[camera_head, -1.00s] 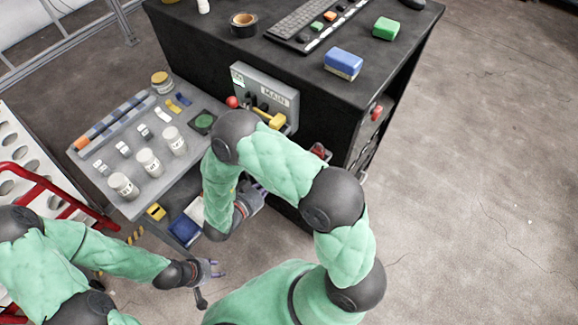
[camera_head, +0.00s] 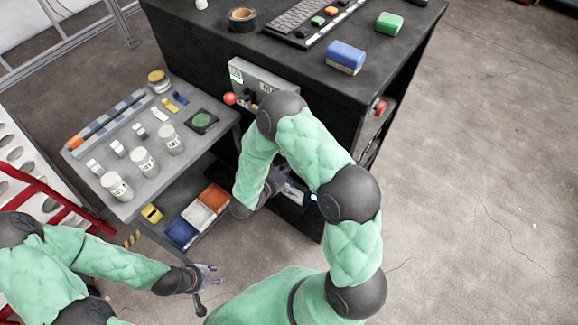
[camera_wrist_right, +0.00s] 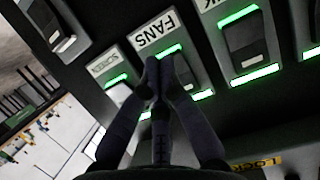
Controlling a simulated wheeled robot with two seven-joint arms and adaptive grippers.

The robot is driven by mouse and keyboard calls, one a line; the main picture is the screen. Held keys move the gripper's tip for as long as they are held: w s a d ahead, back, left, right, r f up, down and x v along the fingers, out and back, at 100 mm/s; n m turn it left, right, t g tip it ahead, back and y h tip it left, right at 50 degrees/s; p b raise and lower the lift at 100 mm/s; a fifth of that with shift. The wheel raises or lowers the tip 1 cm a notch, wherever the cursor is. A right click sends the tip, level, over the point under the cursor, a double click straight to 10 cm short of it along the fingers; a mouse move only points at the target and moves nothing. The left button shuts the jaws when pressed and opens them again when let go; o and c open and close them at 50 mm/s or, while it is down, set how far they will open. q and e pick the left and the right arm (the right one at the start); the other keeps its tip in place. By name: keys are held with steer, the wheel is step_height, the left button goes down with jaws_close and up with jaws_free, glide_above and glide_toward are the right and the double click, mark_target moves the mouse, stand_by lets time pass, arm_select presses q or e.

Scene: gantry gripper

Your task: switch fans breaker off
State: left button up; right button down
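The FANS breaker (camera_wrist_right: 184,72) is a dark switch on the black panel, under a white FANS label (camera_wrist_right: 155,32). Green strips glow at its top and bottom. My right gripper (camera_wrist_right: 159,65) is shut and empty, with its fingertips overlapping the breaker's left side in the right wrist view; I cannot tell whether they touch it. The fingers hide part of the breaker, so its lever position is unclear. In the head view the right gripper (camera_head: 280,182) is low beside the black cabinet, partly hidden by my arm. My left gripper (camera_head: 212,276) is open and empty over the floor.
Neighbouring breakers stand close by, one labelled SCREEN (camera_wrist_right: 102,65) and a lit one (camera_wrist_right: 244,40) to the right. The black cabinet (camera_head: 300,85) has a red knob (camera_head: 380,106) on its side. A grey bench (camera_head: 150,190) with jars stands left.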

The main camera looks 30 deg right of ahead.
steer(key=shift+w+d+f, duration=0.15)
steer(key=shift+d+f, duration=0.1)
steer(key=shift+d, duration=0.1)
